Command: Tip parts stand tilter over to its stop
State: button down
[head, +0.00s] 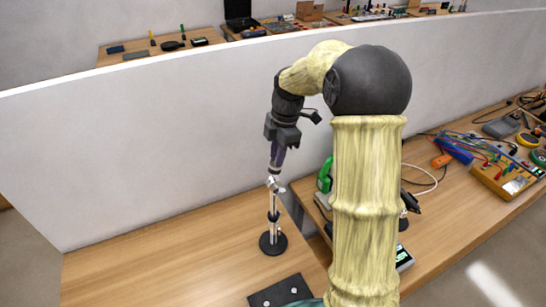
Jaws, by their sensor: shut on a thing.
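The parts stand (273,215) is a slim silver rod rising from a round black base on the left wooden table. Its silver tilter joint (275,184) is at the top of the rod. My gripper (277,168) points down from above and is shut on the upper end of the stand, at the tilter. The dark piece just above the joint is small, and I cannot tell fingers from tilter there. The rod looks close to upright.
A black plate (280,291) lies at the table's front edge. A gap separates this table from the right one, which holds a green item (325,174), cables and electronics. A white partition (150,150) stands behind. My arm hides part of the right table.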

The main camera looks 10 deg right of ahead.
jog(key=shift+w+d+f+y+p, duration=0.15)
jog(key=shift+d+y+p, duration=0.35)
jog(key=shift+d+y, duration=0.3)
jog(key=shift+w+d+f+g+y+p, duration=0.15)
jog(key=shift+d+f+g+y+p, duration=0.2)
jog(key=shift+d+y, duration=0.45)
jog(key=shift+w+d+f+g+y+p, duration=0.15)
jog(key=shift+d+f+y+p, duration=0.35)
jog(key=shift+y, duration=0.4)
jog(key=shift+r, duration=0.15)
jog(key=d+f+y, duration=0.2)
jog(key=y, duration=0.1)
jog(key=shift+w+d+f+g, duration=0.1)
jog(key=shift+w+d+g, duration=0.1)
jog(key=shift+g, duration=0.1)
